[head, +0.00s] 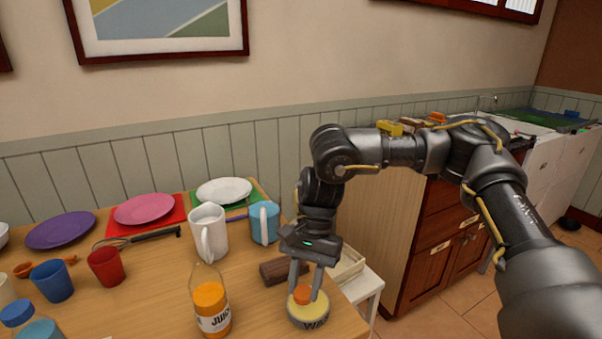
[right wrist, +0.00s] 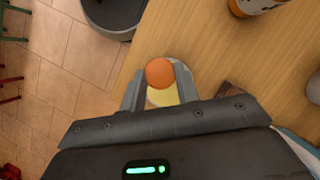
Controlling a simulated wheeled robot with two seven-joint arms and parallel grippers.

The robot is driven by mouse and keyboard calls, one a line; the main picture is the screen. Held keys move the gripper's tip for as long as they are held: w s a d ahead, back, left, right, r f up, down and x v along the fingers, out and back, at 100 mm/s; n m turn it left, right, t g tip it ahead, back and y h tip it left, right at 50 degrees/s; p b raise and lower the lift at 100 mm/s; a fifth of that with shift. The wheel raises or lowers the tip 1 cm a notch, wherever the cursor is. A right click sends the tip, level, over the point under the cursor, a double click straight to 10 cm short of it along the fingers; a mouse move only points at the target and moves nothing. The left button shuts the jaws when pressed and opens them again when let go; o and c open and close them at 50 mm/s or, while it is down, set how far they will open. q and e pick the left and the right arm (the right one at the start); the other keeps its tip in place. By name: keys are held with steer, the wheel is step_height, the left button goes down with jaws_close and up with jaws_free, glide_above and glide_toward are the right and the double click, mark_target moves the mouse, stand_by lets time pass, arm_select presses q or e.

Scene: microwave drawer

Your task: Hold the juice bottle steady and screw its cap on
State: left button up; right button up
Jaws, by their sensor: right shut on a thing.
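The juice bottle (head: 212,308) stands upright on the wooden table, left of my right gripper, with orange juice and a white label. No cap shows on its clear neck. Its lower part also shows at the top edge of the right wrist view (right wrist: 258,4). My right gripper (head: 305,295) points down at the table's right edge, shut on the orange cap (head: 303,293). The cap shows between the fingertips in the right wrist view (right wrist: 159,72). Below the cap is a round tin with a yellow top (head: 308,316); I cannot tell whether they touch. My left gripper is not in view.
A white mug (head: 208,234) and a blue mug (head: 264,222) stand behind the bottle. A blue-capped bottle (head: 30,325), cups and plates fill the left. A white stand (head: 362,282) is beyond the right edge.

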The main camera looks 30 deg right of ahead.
arm_select(q)
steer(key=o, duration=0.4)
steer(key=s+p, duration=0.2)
steer(key=p, duration=0.3)
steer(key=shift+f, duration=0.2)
arm_select(e)
steer(key=r, duration=0.6)
steer(key=shift+s+d+r, duration=0.25)
steer(key=shift+d+r, duration=0.15)
step_height(320, 180, up, 6)
steer(key=p, duration=0.7)
step_height(320, 180, up, 9)
steer(key=p, duration=0.8)
glide_above(309, 289)
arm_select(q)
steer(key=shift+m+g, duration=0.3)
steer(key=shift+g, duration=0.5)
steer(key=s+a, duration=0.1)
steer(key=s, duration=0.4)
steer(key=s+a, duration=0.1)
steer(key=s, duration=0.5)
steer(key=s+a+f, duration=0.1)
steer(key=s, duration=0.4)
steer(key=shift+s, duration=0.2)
